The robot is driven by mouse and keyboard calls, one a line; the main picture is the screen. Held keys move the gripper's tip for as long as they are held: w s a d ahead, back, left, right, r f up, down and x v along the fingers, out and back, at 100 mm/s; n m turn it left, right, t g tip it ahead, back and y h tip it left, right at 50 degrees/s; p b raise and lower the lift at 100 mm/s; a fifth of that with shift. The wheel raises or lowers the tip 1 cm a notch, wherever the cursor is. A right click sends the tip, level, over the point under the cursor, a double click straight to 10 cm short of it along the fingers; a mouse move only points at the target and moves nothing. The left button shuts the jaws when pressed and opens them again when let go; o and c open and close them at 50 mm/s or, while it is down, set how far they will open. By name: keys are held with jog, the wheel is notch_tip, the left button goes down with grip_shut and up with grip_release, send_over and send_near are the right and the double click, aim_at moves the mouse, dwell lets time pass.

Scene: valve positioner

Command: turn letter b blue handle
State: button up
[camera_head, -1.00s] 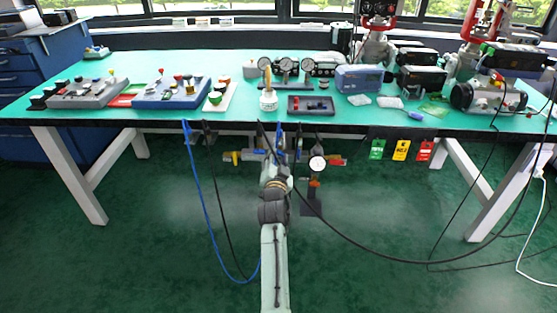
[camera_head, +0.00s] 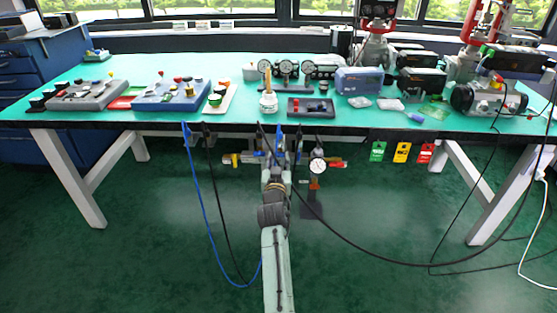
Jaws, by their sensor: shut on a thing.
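A row of pipework and valves runs under the front edge of the bench. A yellow handle (camera_head: 234,158) shows at its left and a red handle (camera_head: 337,163) at its right. Small blue parts show around the middle of the row, close to my gripper (camera_head: 279,152). My gripper is at the middle of this row, mostly hidden by my own wrist. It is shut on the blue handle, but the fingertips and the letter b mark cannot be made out.
A round gauge (camera_head: 317,166) on a stand is just right of my wrist. A blue cable (camera_head: 205,225) and black cables hang nearby. The green bench top (camera_head: 130,64) carries control boxes and gauges. Green, yellow and red tags (camera_head: 401,152) hang at the right.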

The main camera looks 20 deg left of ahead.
dwell(0.4)
jog(key=o, duration=1.2)
jog(key=shift+c, duration=0.2)
jog(key=v, duration=1.2)
jog(key=shift+r, duration=0.1)
